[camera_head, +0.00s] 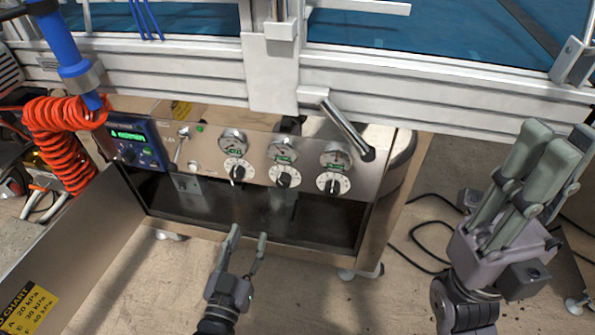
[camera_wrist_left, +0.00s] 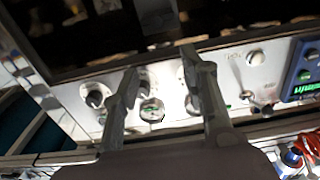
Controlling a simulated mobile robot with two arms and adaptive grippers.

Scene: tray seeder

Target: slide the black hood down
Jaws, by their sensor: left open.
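A dark, glossy rectangular area (camera_head: 265,213) lies below the gauge panel of the steel cabinet. I cannot tell whether it is the black hood or an open recess. It fills the top of the left wrist view (camera_wrist_left: 90,40), framed by a metal edge. My left gripper (camera_head: 249,234) is open and empty, fingers pointing toward its lower edge. In the left wrist view, the fingertips (camera_wrist_left: 160,63) are spread, with gauges and knobs showing between and behind them. My right gripper (camera_head: 553,143) is raised at the right, away from the cabinet, holding nothing visible; its jaw state is unclear.
The steel panel carries several gauges and knobs (camera_head: 284,180) and a blue display box (camera_head: 135,147). A white rail (camera_head: 420,90) with a metal lever (camera_head: 345,128) crosses above. A red coiled hose (camera_head: 62,140) hangs left. Floor in front is mostly clear; black cables (camera_head: 415,245) lie right.

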